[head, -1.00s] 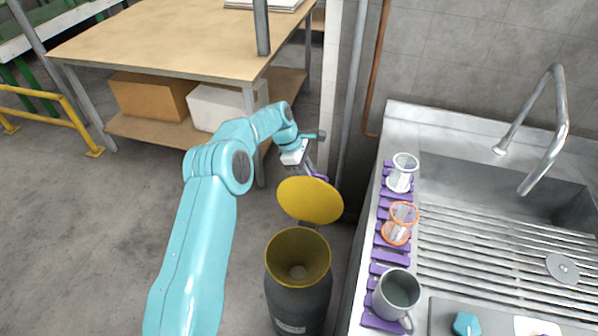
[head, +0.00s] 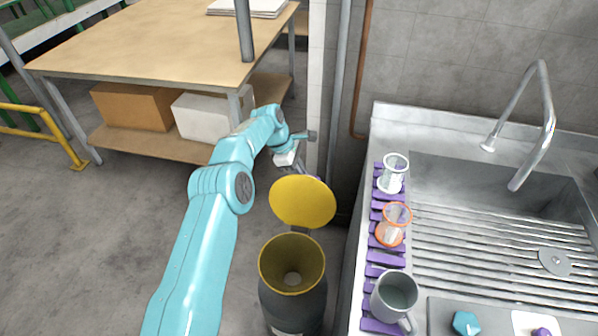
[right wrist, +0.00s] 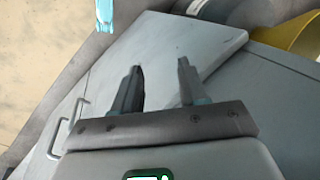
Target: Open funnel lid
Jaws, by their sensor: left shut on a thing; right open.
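The yellow funnel lid (head: 302,201) stands raised and tilted back behind the funnel's mouth in the head view. The funnel (head: 291,262) is yellow inside and sits on top of a dark grey drum (head: 293,306). My left gripper (head: 308,174) is behind the lid, shut at its upper edge; the lid hides most of the fingers. My right gripper (right wrist: 160,82) shows in the right wrist view, open with nothing between its fingers. A yellow curved piece (right wrist: 292,38), probably the funnel's rim, shows at that view's upper right.
A sink counter (head: 352,282) on the right holds a purple rack (head: 372,257), glass cups (head: 393,173) and a grey mug (head: 394,295). A wooden workbench (head: 150,45) with boxes below stands at the back left.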

